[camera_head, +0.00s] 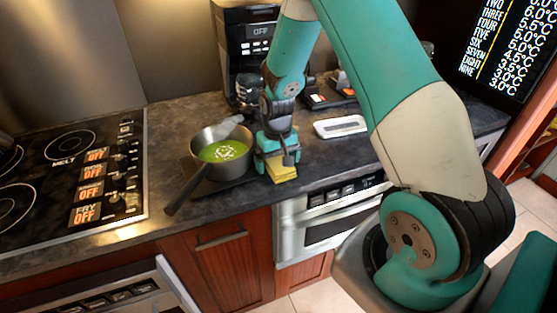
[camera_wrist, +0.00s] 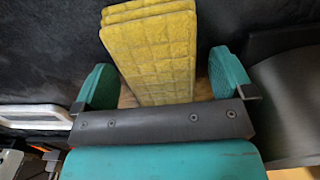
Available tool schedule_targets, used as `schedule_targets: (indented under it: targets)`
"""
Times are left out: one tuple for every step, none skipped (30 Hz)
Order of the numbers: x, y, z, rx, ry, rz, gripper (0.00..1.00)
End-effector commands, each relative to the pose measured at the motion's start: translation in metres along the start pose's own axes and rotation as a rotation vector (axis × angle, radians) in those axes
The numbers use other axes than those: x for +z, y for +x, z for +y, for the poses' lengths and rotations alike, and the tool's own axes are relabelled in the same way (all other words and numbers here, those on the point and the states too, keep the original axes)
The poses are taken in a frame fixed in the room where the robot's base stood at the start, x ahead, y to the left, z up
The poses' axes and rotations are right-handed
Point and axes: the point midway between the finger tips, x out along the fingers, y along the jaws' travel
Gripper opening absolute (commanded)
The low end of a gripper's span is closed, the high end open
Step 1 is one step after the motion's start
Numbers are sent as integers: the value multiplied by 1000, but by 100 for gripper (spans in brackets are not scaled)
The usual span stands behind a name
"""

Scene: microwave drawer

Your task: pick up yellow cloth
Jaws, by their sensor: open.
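The yellow cloth (camera_head: 281,170) lies folded on the dark countertop, right of the pot. In the wrist view the cloth (camera_wrist: 154,52) shows a quilted surface and several stacked folds. My gripper (camera_head: 276,166) is directly above the cloth, pointing down. In the wrist view my gripper's two teal fingers (camera_wrist: 164,80) are open, one on each side of the cloth, with a gap visible on both sides. The lower end of the cloth is hidden behind the gripper's dark crossbar.
A pot (camera_head: 220,152) of green soup stands close left of my gripper; its dark side also shows in the wrist view (camera_wrist: 290,90). A white-framed tray (camera_head: 341,126) lies to the right. A coffee machine (camera_head: 246,55) stands behind. The stove (camera_head: 75,170) is at far left.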

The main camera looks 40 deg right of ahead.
Motion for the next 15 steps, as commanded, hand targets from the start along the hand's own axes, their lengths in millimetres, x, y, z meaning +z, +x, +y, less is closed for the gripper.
schedule_targets:
  targets:
    - [0,1,0,0,0,0,99]
    - [0,1,0,0,0,1,99]
    - [0,1,0,0,0,1,99]
    - [0,1,0,0,0,1,99]
    - [0,1,0,0,0,1,99]
    - [0,1,0,0,0,1,99]
    - [0,1,0,0,0,1,92]
    - [0,1,0,0,0,1,85]
    - [0,1,0,0,0,1,76]
    - [0,1,0,0,0,1,69]
    - [0,1,0,0,0,1,62]
    - [0,1,0,0,0,1,53]
    - [0,1,0,0,0,1,46]
    - [0,1,0,0,0,1,46]
    - [0,1,0,0,0,1,46]
